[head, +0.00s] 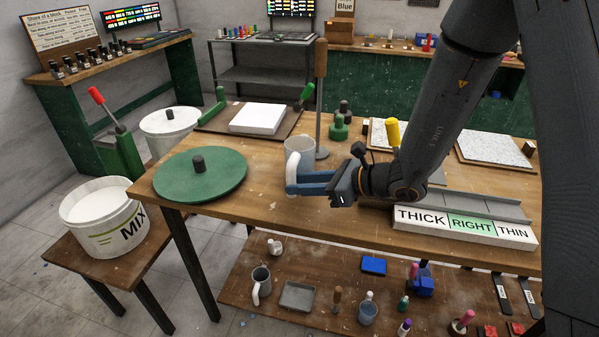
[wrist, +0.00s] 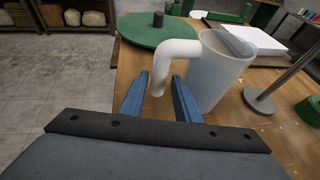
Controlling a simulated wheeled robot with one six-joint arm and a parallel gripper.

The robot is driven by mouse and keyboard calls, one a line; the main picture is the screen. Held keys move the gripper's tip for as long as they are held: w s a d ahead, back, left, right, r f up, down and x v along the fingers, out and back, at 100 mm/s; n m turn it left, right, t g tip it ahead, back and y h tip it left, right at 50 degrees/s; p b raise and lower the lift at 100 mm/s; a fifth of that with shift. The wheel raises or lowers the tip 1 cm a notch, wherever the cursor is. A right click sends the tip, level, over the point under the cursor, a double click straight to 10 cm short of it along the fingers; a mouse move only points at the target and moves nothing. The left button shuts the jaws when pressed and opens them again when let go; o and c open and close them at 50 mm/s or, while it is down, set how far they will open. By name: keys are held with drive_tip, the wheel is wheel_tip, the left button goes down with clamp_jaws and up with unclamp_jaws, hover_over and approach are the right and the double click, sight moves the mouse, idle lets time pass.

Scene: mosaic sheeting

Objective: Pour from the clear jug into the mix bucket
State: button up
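The clear jug (head: 302,149), a cloudy see-through cup with a thick white handle, stands upright on the wooden workbench. It also shows large in the wrist view (wrist: 214,82). The handle (wrist: 170,52) curves out to the left of the jug there and hangs down between my fingers. My gripper (head: 292,184) is open, with blue fingers on both sides of the handle's lower end and a visible gap. In the wrist view my gripper (wrist: 161,80) holds nothing firmly. The mix bucket (head: 98,236), white and marked MIX, stands on a low wooden table at the left; its inside looks pale.
A green round disc (head: 222,176) with a dark knob lies between the jug and the bucket. A metal post (head: 319,110) stands close behind the jug. A THICK/RIGHT/THIN block (head: 420,221) lies at right. A lower shelf (head: 235,303) holds small items.

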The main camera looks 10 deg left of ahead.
drive_tip(key=shift+p+x, duration=0.3)
drive_tip(key=shift+x, duration=0.75)
drive_tip(key=p+x, duration=0.2)
drive_tip(key=x, duration=0.2)
drive_tip(key=shift+s+a+r, duration=0.1)
drive_tip(key=shift+s+r, duration=0.1)
drive_tip(key=shift+w+a+f, duration=0.2)
drive_tip(key=shift+a+f, duration=0.1)
drive_tip(key=shift+a, duration=0.15)
clamp_jaws()
